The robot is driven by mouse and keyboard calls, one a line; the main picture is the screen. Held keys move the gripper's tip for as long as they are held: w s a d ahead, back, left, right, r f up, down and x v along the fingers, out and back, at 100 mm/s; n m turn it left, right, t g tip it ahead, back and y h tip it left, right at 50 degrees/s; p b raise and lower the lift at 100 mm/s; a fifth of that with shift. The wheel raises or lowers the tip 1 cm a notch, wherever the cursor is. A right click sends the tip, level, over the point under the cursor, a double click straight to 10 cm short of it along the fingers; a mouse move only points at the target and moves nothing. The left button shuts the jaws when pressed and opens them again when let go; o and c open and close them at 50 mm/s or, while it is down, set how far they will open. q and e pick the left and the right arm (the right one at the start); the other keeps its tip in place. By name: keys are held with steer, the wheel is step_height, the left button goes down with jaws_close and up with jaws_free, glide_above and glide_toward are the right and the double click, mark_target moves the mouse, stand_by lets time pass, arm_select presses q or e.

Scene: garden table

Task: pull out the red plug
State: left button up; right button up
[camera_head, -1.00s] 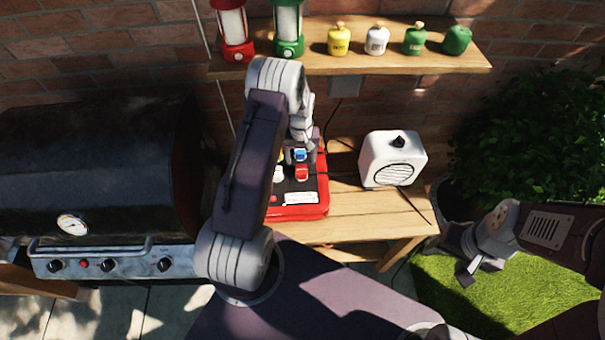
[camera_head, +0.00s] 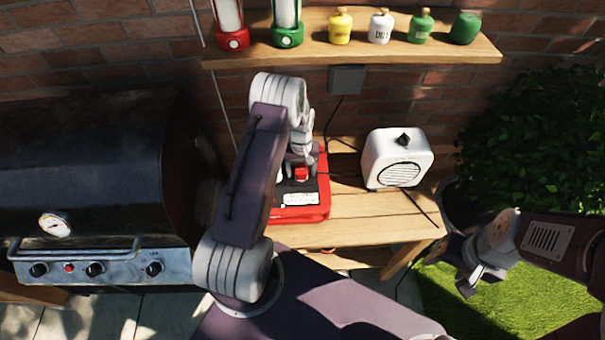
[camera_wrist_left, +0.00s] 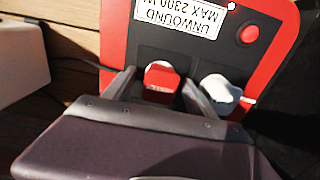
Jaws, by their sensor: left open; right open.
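The red plug (camera_head: 302,174) sits in the red-rimmed black socket board (camera_head: 300,214) on the wooden bench. My left gripper (camera_head: 300,158) is open over the board, its arm hiding part of it. In the left wrist view, the red plug (camera_wrist_left: 159,78) lies between the two open fingers (camera_wrist_left: 160,90), one on each side; I cannot tell whether they touch it. A white plug (camera_wrist_left: 220,90) is just right of the right finger. My right gripper (camera_head: 468,280) is open and empty, over the grass side.
A white heater (camera_head: 397,158) stands right of the board, with a dark cable nearby. A shelf (camera_head: 400,50) with lanterns and several canisters is above. A black grill (camera_head: 90,170) is at left. The board also has a red button (camera_wrist_left: 249,34).

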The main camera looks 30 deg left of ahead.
mark_target(301, 169)
stand_by(0.7)
arm_select(q)
jaws_close()
steer(key=shift+r, duration=0.1)
steer(key=shift+r+p, duration=2.25)
steer(key=shift+r, duration=0.7)
